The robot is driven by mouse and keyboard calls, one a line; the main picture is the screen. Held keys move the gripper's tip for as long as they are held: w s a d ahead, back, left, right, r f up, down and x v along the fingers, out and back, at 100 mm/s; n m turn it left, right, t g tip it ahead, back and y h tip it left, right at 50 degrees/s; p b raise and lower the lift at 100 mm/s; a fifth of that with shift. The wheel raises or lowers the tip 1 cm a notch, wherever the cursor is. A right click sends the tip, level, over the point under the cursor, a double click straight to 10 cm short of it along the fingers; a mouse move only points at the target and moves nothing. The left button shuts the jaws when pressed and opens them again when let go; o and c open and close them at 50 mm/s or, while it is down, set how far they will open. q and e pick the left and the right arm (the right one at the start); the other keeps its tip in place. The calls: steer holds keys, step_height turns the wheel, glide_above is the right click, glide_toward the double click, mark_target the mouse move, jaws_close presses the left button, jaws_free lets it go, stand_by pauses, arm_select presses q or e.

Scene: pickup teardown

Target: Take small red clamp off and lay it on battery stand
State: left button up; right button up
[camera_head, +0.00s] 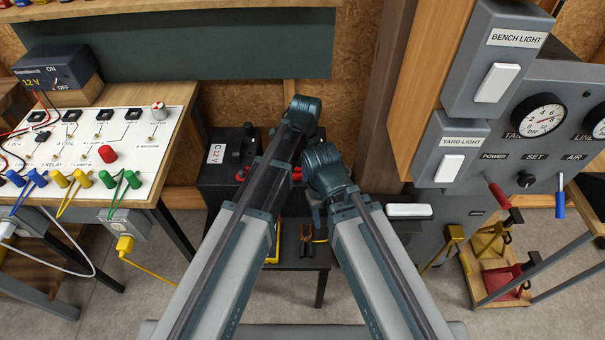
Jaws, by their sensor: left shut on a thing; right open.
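A small patch of red (297,173), apparently the small red clamp, shows between my two arms. My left gripper (296,161) is at it and shut, mostly hidden by my arm links. My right gripper (316,213) hangs lower and nearer, open and largely covered by its wrist. The battery stand (300,262) is a small dark table, with its near part visible below my arms. Black-and-orange tools or clamps (306,238) lie on it, and a yellow item (274,243) is partly hidden. A dark 12 V unit (217,170) with a red part stands behind.
A bench (140,125) with coloured plugs and a switch box (55,72) is at left. A grey panel (520,165) with gauges and switches is at right. A wooden post stands behind my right arm. My forearms cover much of the middle.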

arm_select(q)
jaws_close()
step_height(320, 180, up, 10)
steer(key=p, duration=1)
steer(key=shift+s, duration=0.1)
